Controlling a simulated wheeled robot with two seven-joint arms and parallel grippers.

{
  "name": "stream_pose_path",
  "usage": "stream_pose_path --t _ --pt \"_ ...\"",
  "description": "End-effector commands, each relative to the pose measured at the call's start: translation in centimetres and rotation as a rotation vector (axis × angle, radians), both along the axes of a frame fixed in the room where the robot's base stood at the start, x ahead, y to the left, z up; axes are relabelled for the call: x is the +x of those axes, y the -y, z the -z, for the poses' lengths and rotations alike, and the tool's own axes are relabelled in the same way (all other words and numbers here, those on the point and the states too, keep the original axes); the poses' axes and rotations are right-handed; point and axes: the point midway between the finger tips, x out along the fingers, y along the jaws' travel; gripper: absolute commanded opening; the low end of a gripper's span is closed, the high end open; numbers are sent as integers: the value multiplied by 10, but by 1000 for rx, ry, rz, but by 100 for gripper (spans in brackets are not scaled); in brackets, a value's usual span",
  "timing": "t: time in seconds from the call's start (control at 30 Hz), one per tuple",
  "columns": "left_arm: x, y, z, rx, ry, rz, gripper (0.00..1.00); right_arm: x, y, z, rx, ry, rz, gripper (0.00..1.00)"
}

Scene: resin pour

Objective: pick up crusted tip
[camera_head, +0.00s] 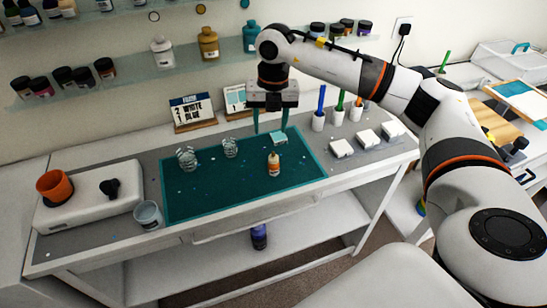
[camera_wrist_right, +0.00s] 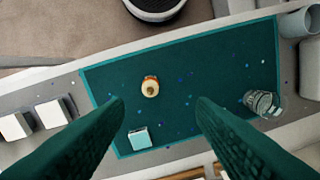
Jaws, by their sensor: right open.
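A small orange bottle with a pale label and a narrow tip (camera_head: 274,164) stands upright on the dark green mat (camera_head: 215,196). It also shows from above in the right wrist view (camera_wrist_right: 150,87). Any crust on its tip is too small to make out. My right gripper (camera_head: 270,120) is open and empty, pointing down above the back of the mat. In the right wrist view its teal fingers (camera_wrist_right: 160,104) are wide apart, with the bottle lying between and beyond their tips. The bottle and fingers do not touch. My left gripper is not in view.
A pale teal block (camera_head: 279,139) lies behind the bottle. Clear cups (camera_head: 187,158) (camera_head: 230,148) stand left on the mat. White blocks (camera_head: 341,149) and cups with coloured sticks (camera_head: 319,121) are to the right. Cards (camera_head: 192,112) stand behind. The front of the mat is clear.

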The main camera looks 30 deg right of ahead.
Motion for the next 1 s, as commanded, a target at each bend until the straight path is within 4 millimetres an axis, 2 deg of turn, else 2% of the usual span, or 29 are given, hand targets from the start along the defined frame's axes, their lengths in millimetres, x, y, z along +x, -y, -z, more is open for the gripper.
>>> stream_pose_path --t 0.03,0.17,0.4,0.67,0.83,1.0 --pt "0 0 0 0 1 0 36 0 11 -4 -35 -8 24 51" --pt "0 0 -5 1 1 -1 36 -2 21 2 -69 -22 44 51" --pt "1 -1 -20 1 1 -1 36 -3 19 43 -64 -23 42 51" --pt "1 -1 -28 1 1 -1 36 -2 16 65 -62 -20 38 51" --pt "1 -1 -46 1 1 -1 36 -2 9 87 -62 -22 38 51" --pt "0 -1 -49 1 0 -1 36 -1 10 110 -61 -19 39 51"
